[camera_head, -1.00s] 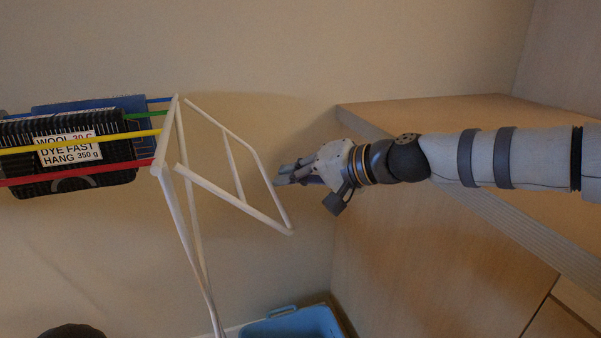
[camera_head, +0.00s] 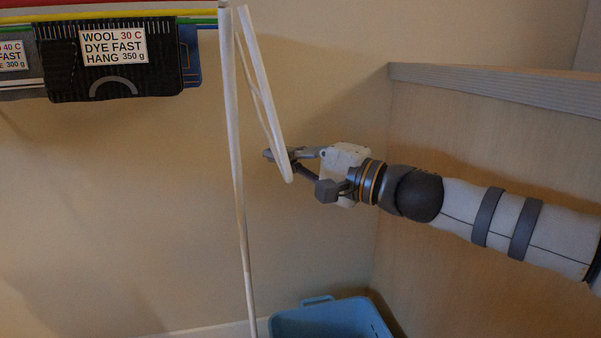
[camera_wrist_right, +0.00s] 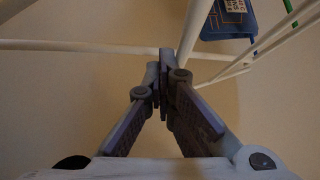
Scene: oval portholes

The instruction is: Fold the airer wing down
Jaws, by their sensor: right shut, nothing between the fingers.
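The white airer stands at the left of centre in the head view, with its upright leg (camera_head: 237,150) running down to the floor. Its wing (camera_head: 264,95) hangs from the top and slopes steeply down to the right. My right gripper (camera_head: 270,155) is shut and empty at the wing's lower end, and its fingertips overlap the wing's end bar in the picture. In the right wrist view the closed fingertips (camera_wrist_right: 166,55) lie at a white bar (camera_wrist_right: 90,47); whether they touch it I cannot tell. My left gripper is not in view.
Dark garments with care labels (camera_head: 112,55) hang from the airer's coloured rails at upper left. A blue tub (camera_head: 330,318) stands on the floor below. A wooden cabinet (camera_head: 480,160) fills the right side. Bare wall lies behind the airer.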

